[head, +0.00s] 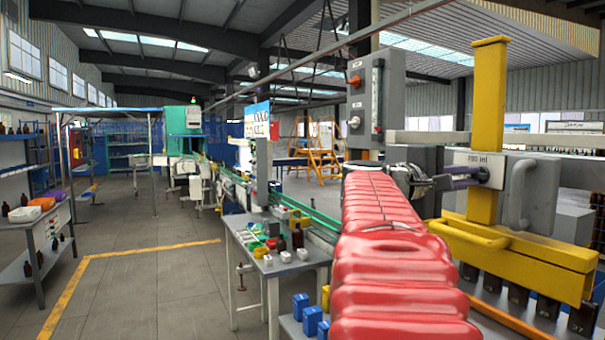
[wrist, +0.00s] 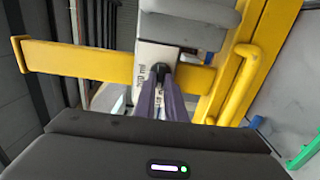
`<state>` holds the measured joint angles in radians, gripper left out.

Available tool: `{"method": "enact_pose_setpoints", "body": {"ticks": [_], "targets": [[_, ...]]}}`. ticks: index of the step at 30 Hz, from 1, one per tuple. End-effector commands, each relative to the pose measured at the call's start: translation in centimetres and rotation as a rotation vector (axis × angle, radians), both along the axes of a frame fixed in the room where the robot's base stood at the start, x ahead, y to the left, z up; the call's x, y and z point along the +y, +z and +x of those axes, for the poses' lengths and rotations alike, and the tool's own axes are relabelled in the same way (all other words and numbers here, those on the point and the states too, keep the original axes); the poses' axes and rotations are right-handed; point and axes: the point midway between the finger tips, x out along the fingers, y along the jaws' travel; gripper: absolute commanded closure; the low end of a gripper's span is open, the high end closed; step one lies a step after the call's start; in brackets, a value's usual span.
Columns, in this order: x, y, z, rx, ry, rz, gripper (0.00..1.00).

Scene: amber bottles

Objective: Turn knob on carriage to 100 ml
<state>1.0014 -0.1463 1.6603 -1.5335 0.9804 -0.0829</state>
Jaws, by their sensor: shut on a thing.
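The carriage (head: 537,195) is a grey block on a yellow post (head: 488,120), with a white label plate (head: 463,160) facing my arm. The plate carries small print ending in "ml"; its number is too small to read surely. In the wrist view the plate (wrist: 148,58) appears rotated, with print at both sides of a dark knob (wrist: 159,70). My gripper (head: 478,174) has purple fingers that reach the plate. In the wrist view the fingers (wrist: 168,84) are closed around the knob and hide most of it. The knob's pointer direction cannot be told.
A yellow frame (head: 515,252) stands under the carriage above a row of numbered dark blocks (head: 517,297). A grey handle (head: 519,196) sticks out beside the plate. A grey control box (head: 376,100) stands behind my arm. A workbench (head: 250,236) with small coloured parts stands left.

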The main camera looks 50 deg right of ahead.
Motion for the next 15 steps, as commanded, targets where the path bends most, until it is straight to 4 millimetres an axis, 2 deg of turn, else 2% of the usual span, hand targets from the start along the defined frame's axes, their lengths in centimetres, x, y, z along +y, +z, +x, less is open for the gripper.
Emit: {"method": "enact_pose_setpoints", "body": {"ticks": [1, 2, 9, 15], "targets": [[-0.21, -0.37, 0.43, 0.004, 0.01, 0.006, 1.0], [-0.21, -0.37, 0.44, 0.004, 0.01, 0.006, 0.89], [-0.12, -0.21, 0.23, 0.002, 0.006, 0.004, 0.72], [-0.08, -0.12, 0.11, 0.0, 0.003, 0.002, 0.71]]}}
